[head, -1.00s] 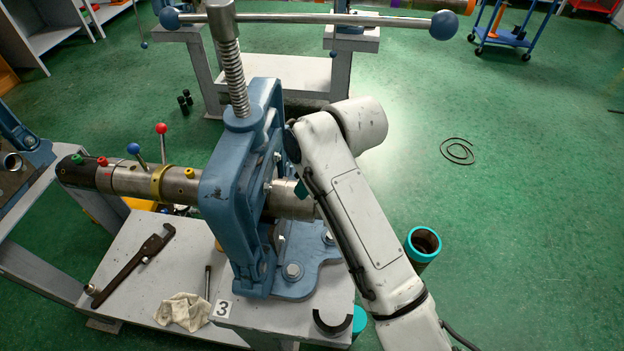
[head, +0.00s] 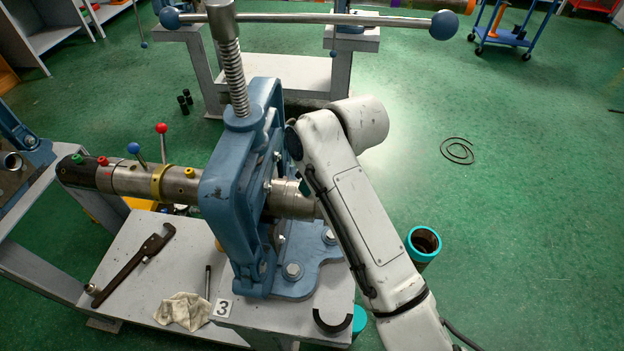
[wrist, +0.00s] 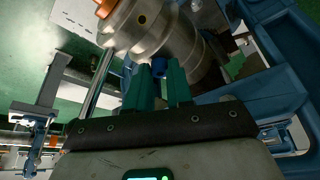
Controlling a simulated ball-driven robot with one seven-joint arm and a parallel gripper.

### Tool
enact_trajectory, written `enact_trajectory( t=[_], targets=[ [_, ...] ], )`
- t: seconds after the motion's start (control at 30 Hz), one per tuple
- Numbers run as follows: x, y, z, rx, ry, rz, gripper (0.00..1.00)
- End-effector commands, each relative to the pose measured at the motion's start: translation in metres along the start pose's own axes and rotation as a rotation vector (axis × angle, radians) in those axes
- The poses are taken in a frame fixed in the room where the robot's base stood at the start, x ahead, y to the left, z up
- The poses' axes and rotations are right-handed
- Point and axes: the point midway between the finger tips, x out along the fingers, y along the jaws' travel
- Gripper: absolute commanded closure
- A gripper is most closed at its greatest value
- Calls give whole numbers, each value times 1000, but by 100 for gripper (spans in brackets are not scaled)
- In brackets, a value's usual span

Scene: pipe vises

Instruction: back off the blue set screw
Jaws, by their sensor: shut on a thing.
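The blue set screw (wrist: 158,66) shows as a small blue head against the steel pipe (wrist: 165,38) in the wrist view. My gripper (wrist: 159,80) has green fingers, closed around this blue head, which shows between their tips. In the head view the screw is hidden, and my gripper is mostly hidden behind my arm and the vise. The steel pipe (head: 135,182) runs through the blue vise (head: 232,180) there, with its right end beside my arm.
A red-knobbed lever (head: 162,129) and a blue-knobbed lever (head: 134,148) rise near the pipe. A pipe wrench (head: 135,262) and a rag (head: 183,311) lie on the bench. A teal-rimmed tube (head: 423,243) stands right of my arm. The floor at right is mostly clear.

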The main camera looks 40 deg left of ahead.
Motion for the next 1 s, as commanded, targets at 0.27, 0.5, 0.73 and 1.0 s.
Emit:
enact_trajectory(
  t=[0.27, 0.5, 0.73, 1.0],
  targets=[
    [0, 2, 0, -152, -2, -62, 100],
    [1, 4, 0, -330, -1, -136, 100],
    [2, 5, 0, -472, -2, -194, 100],
    [2, 6, -1, -570, -1, -236, 100]
  ],
)
